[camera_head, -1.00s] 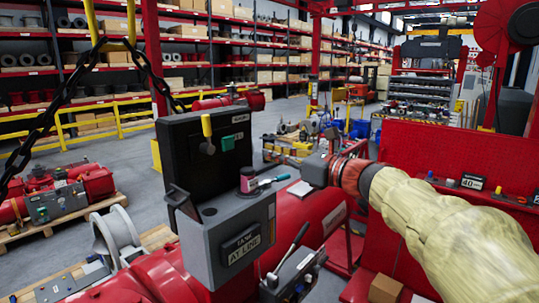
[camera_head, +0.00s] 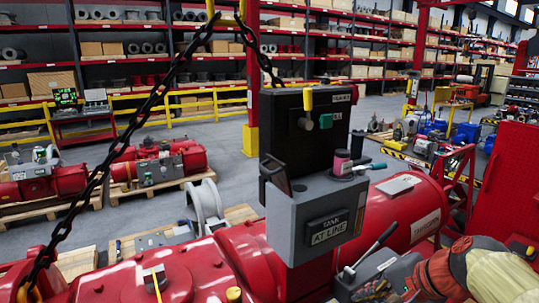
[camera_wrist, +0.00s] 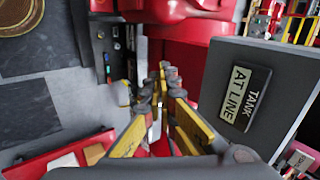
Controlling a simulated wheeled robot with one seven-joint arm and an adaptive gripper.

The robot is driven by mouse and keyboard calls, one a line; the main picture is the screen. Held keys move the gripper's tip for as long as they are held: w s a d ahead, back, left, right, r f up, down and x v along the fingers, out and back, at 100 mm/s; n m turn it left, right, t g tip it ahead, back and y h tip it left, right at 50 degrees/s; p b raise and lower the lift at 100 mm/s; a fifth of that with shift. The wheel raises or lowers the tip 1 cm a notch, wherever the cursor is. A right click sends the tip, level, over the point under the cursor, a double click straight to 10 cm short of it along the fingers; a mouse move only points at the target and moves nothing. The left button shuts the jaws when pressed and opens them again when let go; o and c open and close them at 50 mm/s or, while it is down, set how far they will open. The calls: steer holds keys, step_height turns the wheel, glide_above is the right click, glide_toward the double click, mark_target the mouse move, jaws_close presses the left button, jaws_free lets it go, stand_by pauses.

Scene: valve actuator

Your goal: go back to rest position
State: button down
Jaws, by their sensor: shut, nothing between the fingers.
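My gripper (camera_wrist: 163,80) shows in the wrist view with its yellow-and-grey fingers together and nothing between them. It points past the grey control box, whose "TANK AT LINE" plate (camera_wrist: 244,97) is to the right of the fingers, apart from them. In the head view my covered arm reaches in at the lower right, and the fingers are not clearly visible there. The grey-and-black control box (camera_head: 306,225) stands upright on the red actuator (camera_head: 405,205). A pink-and-black cylinder (camera_head: 342,163) and a teal-handled tool (camera_head: 372,166) rest on its ledge.
A small grey box with a lever (camera_head: 372,246) sits below the control box, close to my arm. A black chain (camera_head: 110,150) hangs at the left. A red panel (camera_head: 510,185) stands at the right. Open grey floor (camera_head: 215,155) lies behind, before shelves.

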steer(key=s+a+f+n+h+b, duration=0.2)
steer(key=s+f+n+b, duration=0.8)
steer(key=f, duration=1)
steer(key=s+h+b, duration=0.2)
steer(key=s+b, duration=0.2)
steer(key=s, duration=0.1)
steer(key=shift+s+n+g, duration=0.3)
steer(key=shift+n, duration=0.1)
steer(key=c, duration=2.6)
jaws_free()
